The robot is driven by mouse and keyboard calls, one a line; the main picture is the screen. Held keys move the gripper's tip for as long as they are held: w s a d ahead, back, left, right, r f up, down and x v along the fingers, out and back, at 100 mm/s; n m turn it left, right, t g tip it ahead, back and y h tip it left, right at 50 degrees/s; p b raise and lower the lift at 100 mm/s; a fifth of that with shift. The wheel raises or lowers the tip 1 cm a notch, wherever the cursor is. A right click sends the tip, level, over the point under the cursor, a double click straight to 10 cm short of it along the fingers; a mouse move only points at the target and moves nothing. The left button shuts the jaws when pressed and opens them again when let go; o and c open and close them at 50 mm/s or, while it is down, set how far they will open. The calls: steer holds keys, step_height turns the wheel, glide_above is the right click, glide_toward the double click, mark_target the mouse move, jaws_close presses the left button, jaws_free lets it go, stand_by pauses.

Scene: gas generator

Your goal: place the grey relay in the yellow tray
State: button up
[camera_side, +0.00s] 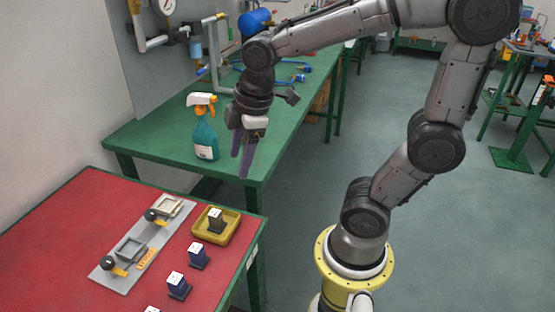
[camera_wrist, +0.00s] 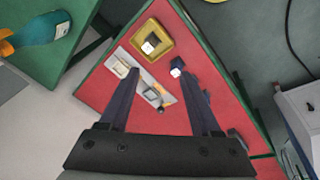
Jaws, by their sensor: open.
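The yellow tray (camera_side: 205,237) sits on the red table's right side; it also shows in the wrist view (camera_wrist: 137,36). A grey relay (camera_side: 215,222) with a white top stands upright inside the tray. It shows there in the wrist view too (camera_wrist: 151,44). My gripper (camera_side: 241,166) is open and empty, held high above and behind the red table, apart from the tray and the relay. In the wrist view its two dark fingers (camera_wrist: 156,77) are spread, with the tray beyond their tips.
Blue relays (camera_side: 198,256) (camera_side: 178,285) stand in a row in front of the tray, with another white top at the bottom edge. A grey plate (camera_side: 128,275) with fixtures and yellow-handled clamps lies left of the tray. A spray bottle (camera_side: 206,137) stands on the green bench (camera_side: 150,142).

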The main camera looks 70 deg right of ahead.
steer(key=s+r+m+t, duration=0.1)
steer(key=s+m+t, duration=0.1)
steer(key=s+m, duration=0.6)
steer(key=shift+s+a+r+m+t, duration=0.3)
steer(key=shift+s+r, duration=0.1)
steer(key=shift+s, duration=0.4)
